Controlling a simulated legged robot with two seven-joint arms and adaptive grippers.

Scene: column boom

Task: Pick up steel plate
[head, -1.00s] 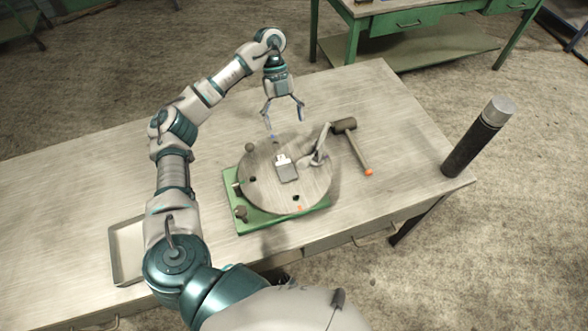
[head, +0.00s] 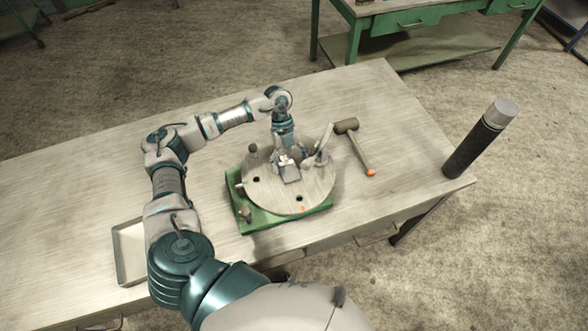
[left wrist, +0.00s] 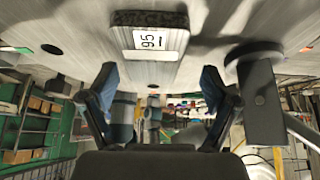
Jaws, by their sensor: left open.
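The steel plate (head: 291,173) is a small grey block with a white label, lying on a round grey disc (head: 265,198). In the left wrist view the plate (left wrist: 150,52) shows at the top centre, its label reading 95. My left gripper (head: 286,158) is at the plate's far end, low over the disc, and partly covers it in the head view. In the left wrist view the gripper (left wrist: 159,78) is open, its fingers apart with nothing between them and the plate just beyond the tips. My right gripper is not in view.
The disc sits on a green base (head: 240,221). A hammer (head: 357,150) lies to the right, a dark post (head: 478,142) stands at the table corner, and an empty tray (head: 121,258) lies left.

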